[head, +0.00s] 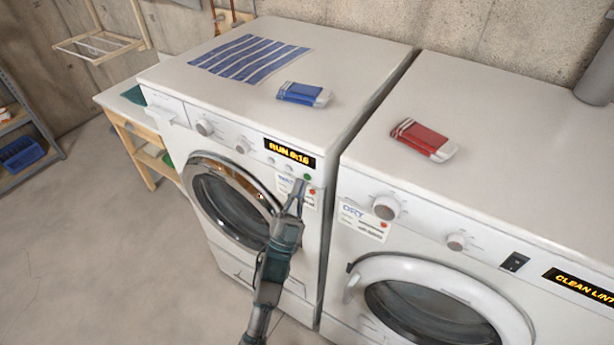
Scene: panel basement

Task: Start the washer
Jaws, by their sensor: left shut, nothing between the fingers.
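The washer (326,62) is the white machine on the left, with its round door closed. Its display (289,153) glows orange and reads "RUN" with a time, about 0:16. A green button (307,176) and a red button (312,191) sit below the display's right end. My left gripper (303,183) is shut and empty, its tips at or just in front of the green button. I cannot tell whether they touch it. My right gripper is not in view.
The dryer (522,134) stands close on the right, its display reading "CLEAN LINT". A striped cloth (250,58) and a blue packet (303,94) lie on the washer. A red packet (423,140) lies on the dryer. The floor at left front is clear.

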